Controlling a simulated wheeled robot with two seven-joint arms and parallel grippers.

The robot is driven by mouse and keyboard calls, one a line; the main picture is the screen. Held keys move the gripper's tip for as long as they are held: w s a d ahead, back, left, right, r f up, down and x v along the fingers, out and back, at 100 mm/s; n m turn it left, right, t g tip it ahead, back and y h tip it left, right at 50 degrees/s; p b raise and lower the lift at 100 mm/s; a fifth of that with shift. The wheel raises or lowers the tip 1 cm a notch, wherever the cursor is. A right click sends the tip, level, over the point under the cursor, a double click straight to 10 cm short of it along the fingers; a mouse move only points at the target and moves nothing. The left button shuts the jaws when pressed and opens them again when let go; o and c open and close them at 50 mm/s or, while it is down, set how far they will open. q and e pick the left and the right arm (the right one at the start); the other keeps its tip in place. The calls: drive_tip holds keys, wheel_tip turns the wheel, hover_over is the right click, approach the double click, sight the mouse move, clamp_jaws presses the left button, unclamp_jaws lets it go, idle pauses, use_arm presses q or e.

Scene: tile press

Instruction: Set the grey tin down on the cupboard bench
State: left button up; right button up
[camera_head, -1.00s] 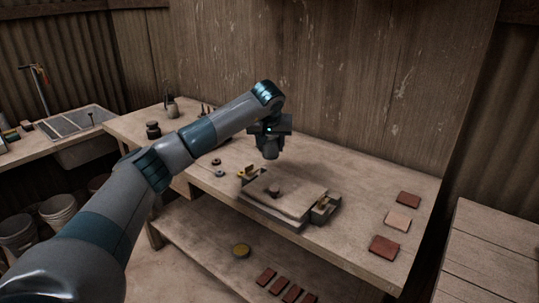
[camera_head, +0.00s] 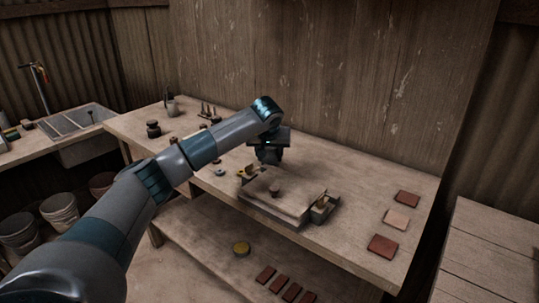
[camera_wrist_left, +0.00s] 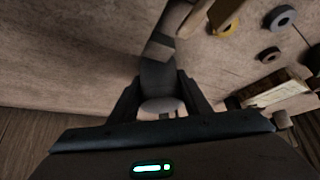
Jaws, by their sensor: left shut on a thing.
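My left gripper (camera_head: 269,157) hangs over the long bench (camera_head: 350,175), behind the tile press (camera_head: 270,207), pointing down. It is shut on a dark grey, rounded thing that looks like the grey tin (camera_wrist_left: 160,78). In the left wrist view the tin sits between the two dark fingers, its paler round end towards the camera. Bare bench top shows around it; whether it touches the surface I cannot tell. No bench is clearly marked as the cupboard bench. My right gripper is not in view.
Reddish and pale tiles (camera_head: 397,220) lie at the bench's right end. Dark jars (camera_head: 153,129) stand at the back left. A plank-topped surface (camera_head: 490,250) is at the right, a sink (camera_head: 85,145) at the left.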

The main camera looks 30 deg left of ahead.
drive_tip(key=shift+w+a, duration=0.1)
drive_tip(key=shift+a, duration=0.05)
use_arm(q)
drive_tip(key=shift+f, duration=0.1)
drive_tip(key=o, duration=1.2)
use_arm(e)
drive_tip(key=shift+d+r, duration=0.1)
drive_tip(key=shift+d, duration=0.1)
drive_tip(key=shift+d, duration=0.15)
use_arm(q)
drive_tip(key=shift+r, duration=0.2)
drive_tip(key=shift+s+d+r, duration=0.15)
drive_tip(key=shift+s+r, duration=0.15)
drive_tip(key=shift+r, duration=0.2)
drive_tip(key=b+v, duration=0.1)
drive_tip(key=v, duration=0.9)
drive_tip(key=shift+s+d+r+b, duration=0.2)
drive_tip(key=shift+r+b, duration=0.1)
drive_tip(key=shift+b, duration=0.05)
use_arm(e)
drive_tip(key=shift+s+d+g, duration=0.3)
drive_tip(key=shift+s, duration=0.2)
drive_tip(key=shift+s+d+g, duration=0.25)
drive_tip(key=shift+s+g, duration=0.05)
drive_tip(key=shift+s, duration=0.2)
